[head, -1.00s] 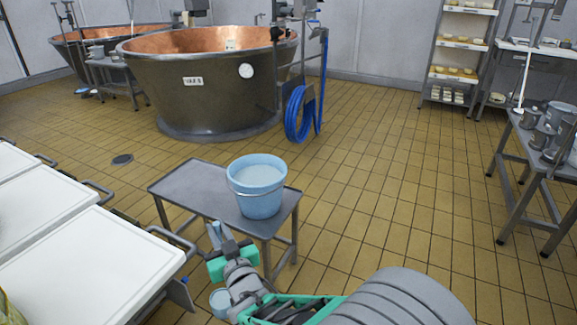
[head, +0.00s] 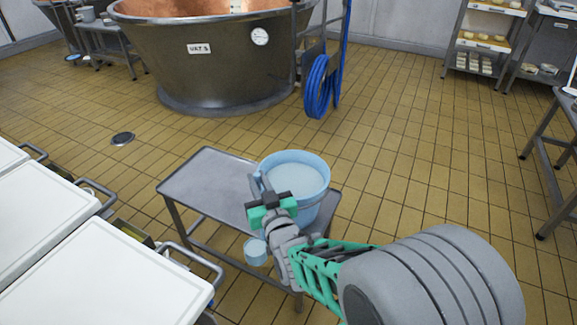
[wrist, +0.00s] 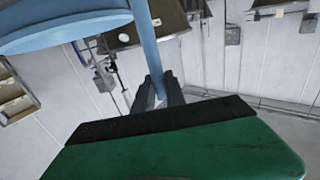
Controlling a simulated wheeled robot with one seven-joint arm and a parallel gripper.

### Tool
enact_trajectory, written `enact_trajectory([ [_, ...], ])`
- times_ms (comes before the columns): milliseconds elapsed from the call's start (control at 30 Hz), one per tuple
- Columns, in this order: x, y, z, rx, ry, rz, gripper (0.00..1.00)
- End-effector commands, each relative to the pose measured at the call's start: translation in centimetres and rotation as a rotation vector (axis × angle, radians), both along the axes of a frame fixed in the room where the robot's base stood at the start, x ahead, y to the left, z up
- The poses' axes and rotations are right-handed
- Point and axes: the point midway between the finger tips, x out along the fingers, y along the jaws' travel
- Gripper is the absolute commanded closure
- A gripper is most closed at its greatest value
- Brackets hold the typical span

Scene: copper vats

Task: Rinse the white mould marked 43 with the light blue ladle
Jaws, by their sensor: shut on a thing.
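My gripper (head: 263,190) is shut on the handle of the light blue ladle (head: 256,252). The ladle's cup hangs below the gripper, beside the near side of the small metal table, and looks upright. In the wrist view the blue handle (wrist: 148,45) runs up between the dark fingers. A large light blue round shape (wrist: 60,22) fills that view's upper left; I cannot tell whether it is the cup or the bucket. A light blue bucket (head: 312,205) of pale liquid stands on the table just right of my gripper. I cannot make out a white mould marked 43.
The small metal table (head: 205,185) has bare room left of the bucket. White-topped units (head: 120,275) with metal handles stand at the left. A big copper-lined vat (head: 215,60) and a blue hose (head: 318,88) are behind.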

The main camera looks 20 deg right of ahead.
Motion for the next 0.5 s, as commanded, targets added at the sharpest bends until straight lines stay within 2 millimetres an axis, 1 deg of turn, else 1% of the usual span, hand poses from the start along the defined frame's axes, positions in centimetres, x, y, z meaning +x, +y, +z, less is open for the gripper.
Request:
enact_trajectory([
  [200,0.1,1.3,0.1,0.000,-0.002,0.026,1.00],
  [367,0.1,1.5,0.2,0.001,-0.003,0.029,1.00],
  [467,0.1,1.4,1.0,0.001,-0.004,0.029,1.00],
  [500,0.1,1.4,1.6,0.001,-0.004,0.028,1.00],
])
